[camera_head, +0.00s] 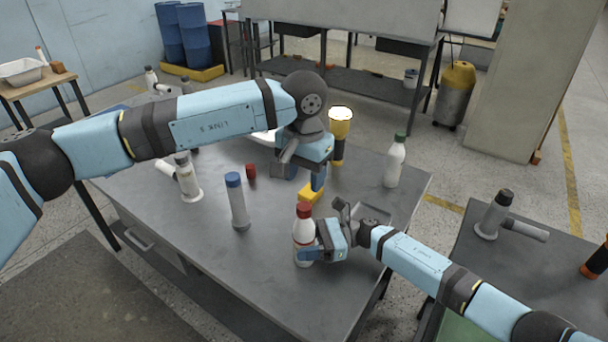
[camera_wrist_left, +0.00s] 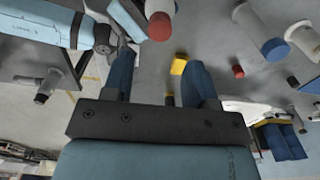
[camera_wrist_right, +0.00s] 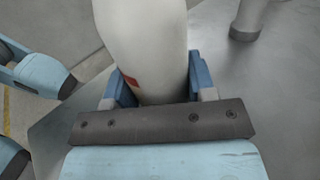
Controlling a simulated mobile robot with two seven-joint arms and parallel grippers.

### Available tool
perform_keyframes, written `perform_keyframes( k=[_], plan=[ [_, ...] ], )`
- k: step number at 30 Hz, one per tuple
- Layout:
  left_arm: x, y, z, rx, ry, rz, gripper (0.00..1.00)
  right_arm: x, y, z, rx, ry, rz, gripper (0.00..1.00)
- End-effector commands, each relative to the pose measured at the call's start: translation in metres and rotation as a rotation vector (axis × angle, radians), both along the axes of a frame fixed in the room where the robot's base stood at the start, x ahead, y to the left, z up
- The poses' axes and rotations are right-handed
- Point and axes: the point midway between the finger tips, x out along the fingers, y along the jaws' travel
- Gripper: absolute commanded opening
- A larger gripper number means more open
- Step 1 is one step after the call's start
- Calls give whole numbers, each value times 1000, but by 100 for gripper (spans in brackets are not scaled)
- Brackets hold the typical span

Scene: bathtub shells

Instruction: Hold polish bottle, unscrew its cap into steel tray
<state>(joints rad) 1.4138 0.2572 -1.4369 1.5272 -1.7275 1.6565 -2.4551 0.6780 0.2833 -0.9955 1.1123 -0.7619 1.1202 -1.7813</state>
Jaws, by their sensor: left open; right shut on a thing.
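The polish bottle (camera_head: 301,234) is white with a red cap (camera_head: 304,209) and stands upright near the table's front right edge. My right gripper (camera_head: 308,254) is shut around its lower body; the right wrist view shows the white body (camera_wrist_right: 150,40) between the fingers. The cap is on the bottle. My left gripper (camera_head: 318,180) is open and empty, above and behind the cap, apart from it. In the left wrist view the red cap (camera_wrist_left: 160,26) is beyond the open fingers (camera_wrist_left: 160,88). The steel tray (camera_head: 374,213) is behind my right gripper, partly hidden by it.
A blue-capped grey bottle (camera_head: 237,203) stands left of the polish bottle. A green-capped white bottle (camera_head: 395,163) stands at the right. A yellow block (camera_head: 311,193), a small red piece (camera_head: 250,171) and a yellow-black flashlight (camera_head: 339,135) are on the table. The front left tabletop is clear.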

Motion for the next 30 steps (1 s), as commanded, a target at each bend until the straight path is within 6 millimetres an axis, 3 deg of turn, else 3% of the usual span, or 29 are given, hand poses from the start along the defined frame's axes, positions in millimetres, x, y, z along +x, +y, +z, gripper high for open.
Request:
perform_keyframes(
  k=[18, 29, 30],
  plan=[
    [0, 0, -75, 0, 2, -22, 53, 0, 0, 0, 0, 0, 0, 0],
    [0, 0, -79, 0, 0, -22, 53, 0, 0, 0, 0, 0, 0, 0],
    [0, 0, -79, 0, 0, -22, 44, 0, 0, 0, 0, 0, 0, 0]
  ],
)
